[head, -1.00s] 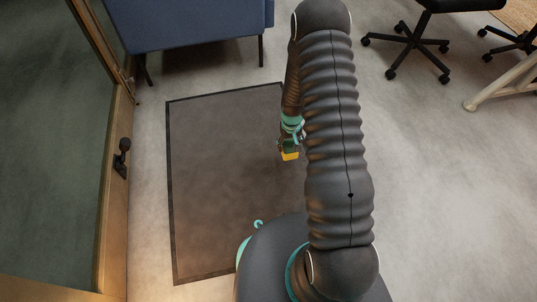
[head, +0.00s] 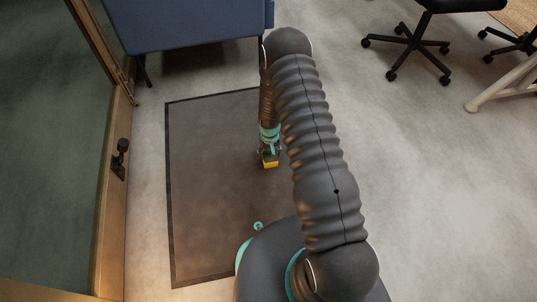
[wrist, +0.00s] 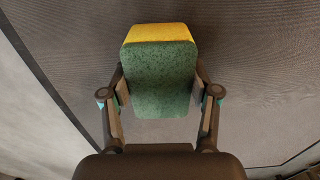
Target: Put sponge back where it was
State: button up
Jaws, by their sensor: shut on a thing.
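The sponge (wrist: 158,75) has a green scouring face and a yellow body. In the wrist view it sits between the two fingers of my gripper (wrist: 160,100), which are shut on its sides. In the head view the sponge (head: 270,164) shows as a small yellow patch below my gripper (head: 269,152), partly hidden by it. My gripper points down over the dark floor mat (head: 210,190). I cannot tell how high the sponge is above the mat.
A wooden-framed glass door with a dark handle (head: 120,160) is at the left. A blue sofa (head: 190,35) stands at the back. A black office chair (head: 420,38) is at the upper right. Grey floor on the right is clear.

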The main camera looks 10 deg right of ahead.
jog(key=o, duration=1.2)
jog(key=shift+r, duration=0.15)
notch_tip(320, 180, up, 12)
jog(key=p, duration=0.2)
notch_tip(320, 180, up, 14)
jog(key=t, duration=0.1)
send_over(269, 153)
jog(key=s+r+t, duration=0.1)
jog(key=s+r, duration=0.3)
jog(key=r, duration=0.4)
jog(key=s+r+t, duration=0.1)
jog(key=s+r, duration=0.2)
jog(key=r, duration=0.5)
jog(key=s+r+t, duration=0.1)
jog(key=s+r, duration=0.3)
jog(key=s, duration=0.3)
jog(key=s+r, duration=0.5)
jog(key=s, duration=0.3)
jog(key=s+r+t, duration=0.1)
jog(key=s+r, duration=0.3)
jog(key=s, duration=0.4)
jog(key=shift+a+r+t, duration=0.1)
jog(key=shift+r+t, duration=0.2)
jog(key=shift+r, duration=0.05)
